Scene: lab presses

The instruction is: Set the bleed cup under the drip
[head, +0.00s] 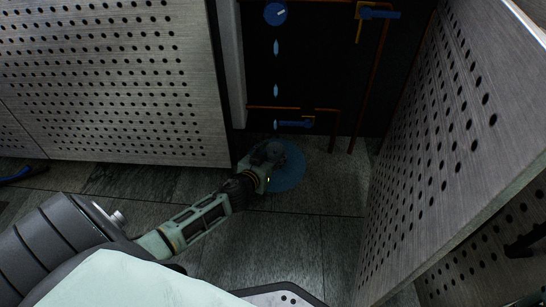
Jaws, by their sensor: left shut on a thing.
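My left arm reaches in from the lower left, and its gripper (268,158) is low over the floor in front of the dark opening. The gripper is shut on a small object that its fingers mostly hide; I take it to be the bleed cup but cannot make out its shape. A blue round puddle (289,177) lies on the floor at the gripper. Pale blue drops (276,47) hang in a vertical line above it, below a round blue gauge (275,14). My right gripper is not in view.
Perforated metal panels stand at the left (110,80) and right (450,140) of the opening. Copper pipes (376,80) with blue-handled valves (380,14) run inside it. The tiled floor (315,235) between the panels is clear.

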